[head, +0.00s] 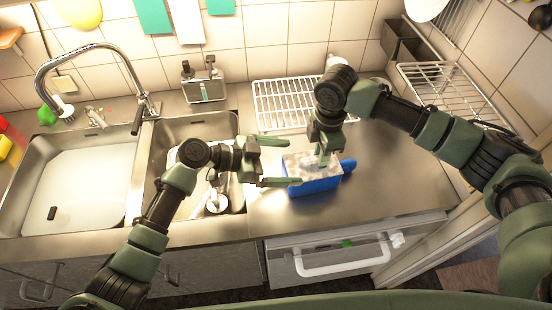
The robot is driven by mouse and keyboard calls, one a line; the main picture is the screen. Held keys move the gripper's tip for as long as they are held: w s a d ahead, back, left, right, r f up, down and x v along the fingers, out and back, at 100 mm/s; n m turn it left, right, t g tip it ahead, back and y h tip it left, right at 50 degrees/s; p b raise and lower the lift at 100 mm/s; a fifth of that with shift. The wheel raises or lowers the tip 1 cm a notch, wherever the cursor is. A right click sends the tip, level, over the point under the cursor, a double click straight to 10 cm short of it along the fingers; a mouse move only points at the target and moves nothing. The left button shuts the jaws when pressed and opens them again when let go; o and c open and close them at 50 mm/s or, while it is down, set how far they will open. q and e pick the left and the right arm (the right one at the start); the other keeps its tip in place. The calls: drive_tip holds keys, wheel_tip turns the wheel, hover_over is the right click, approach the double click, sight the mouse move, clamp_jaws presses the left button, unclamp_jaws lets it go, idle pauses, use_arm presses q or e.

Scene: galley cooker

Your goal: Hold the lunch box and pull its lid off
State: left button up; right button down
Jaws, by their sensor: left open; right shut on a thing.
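The lunch box (318,186) is a blue box on the steel counter, right of the sinks. Its lid (298,164) is a pale, mottled top and looks seated on the box. My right gripper (324,161) reaches down from above and is shut on the lid near its middle; the exact grip point is partly hidden by the fingers. My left gripper (293,162) is open at the box's left end, one finger toward the back and one along the front left corner. I cannot tell whether these fingers touch the box.
A white wire rack (283,100) lies behind the box. The sink (90,180) is to the left. A blue rounded piece (348,165) shows at the box's right; I cannot tell whether it belongs to it. The counter (400,185) is clear to the right.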

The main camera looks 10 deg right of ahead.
sight(316, 163)
use_arm(q)
drive_tip(key=x, duration=0.9)
drive_tip(key=shift+d+f, duration=0.1)
drive_tip(key=shift+d, duration=0.1)
drive_tip(key=c, duration=1.2)
drive_tip(key=shift+w, duration=0.1)
